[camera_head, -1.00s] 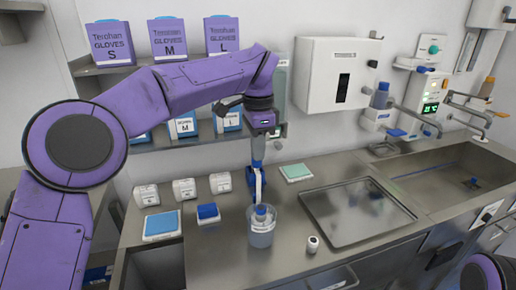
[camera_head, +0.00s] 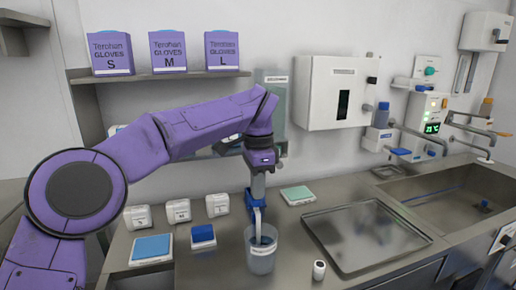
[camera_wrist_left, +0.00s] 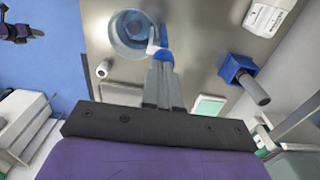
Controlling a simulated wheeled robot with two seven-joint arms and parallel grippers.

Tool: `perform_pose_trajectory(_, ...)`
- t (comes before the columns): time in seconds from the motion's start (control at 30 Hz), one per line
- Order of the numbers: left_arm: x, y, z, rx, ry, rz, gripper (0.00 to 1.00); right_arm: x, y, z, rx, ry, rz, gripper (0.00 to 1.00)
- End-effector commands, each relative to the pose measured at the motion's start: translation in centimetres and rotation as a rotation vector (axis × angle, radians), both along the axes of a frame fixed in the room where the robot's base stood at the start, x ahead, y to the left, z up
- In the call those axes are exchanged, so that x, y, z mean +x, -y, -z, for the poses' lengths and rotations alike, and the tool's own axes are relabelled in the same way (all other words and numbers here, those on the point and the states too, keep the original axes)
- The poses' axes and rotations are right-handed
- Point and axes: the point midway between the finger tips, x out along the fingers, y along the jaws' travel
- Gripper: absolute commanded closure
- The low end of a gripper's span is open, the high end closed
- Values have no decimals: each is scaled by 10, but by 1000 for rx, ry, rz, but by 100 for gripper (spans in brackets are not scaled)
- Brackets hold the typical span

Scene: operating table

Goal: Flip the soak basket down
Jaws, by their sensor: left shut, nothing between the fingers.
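The clear container (camera_head: 261,263) stands on the counter with blue liquid or a blue part inside; it also shows in the left wrist view (camera_wrist_left: 127,48). A pale, bent handle (camera_head: 257,228) of the soak basket rises from its rim. In the left wrist view this handle (camera_wrist_left: 153,47) has a blue piece beside it, close to my fingertips; whether they touch is unclear. My left gripper (camera_wrist_left: 163,68) is shut and empty, pointing down at the container's rim. The basket's lower part is hard to make out. My right gripper (camera_wrist_left: 22,32) shows small at the wrist view's upper left.
White boxes (camera_head: 178,211) and a blue block (camera_head: 203,233) stand to the left.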

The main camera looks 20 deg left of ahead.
Motion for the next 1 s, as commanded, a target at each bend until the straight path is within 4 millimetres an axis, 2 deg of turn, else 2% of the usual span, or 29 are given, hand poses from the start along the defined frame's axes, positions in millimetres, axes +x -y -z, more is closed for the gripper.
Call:
perform_pose_trajectory(0.03,0,-1,-17,-2,4,-2,100,0,0,-13,0,0,0,57)
perform_pose_trajectory(0.13,-1,-3,-44,-2,9,-7,100,0,0,-31,0,0,0,57)
perform_pose_trajectory(0.23,-1,-2,-63,-1,13,-8,100,0,0,-30,-1,1,0,57)
perform_pose_trajectory(0.4,-1,-2,-106,-1,11,-8,100,0,0,-47,0,0,0,57)
perform_pose_trajectory(0.5,-1,-3,-123,-2,10,-8,100,0,0,-55,0,0,0,57)
perform_pose_trajectory(0.7,-1,-2,-137,-2,9,-7,100,0,0,-61,0,0,0,57)
perform_pose_trajectory(1.0,-1,-3,-136,-2,10,-6,100,0,0,-60,0,0,0,57)
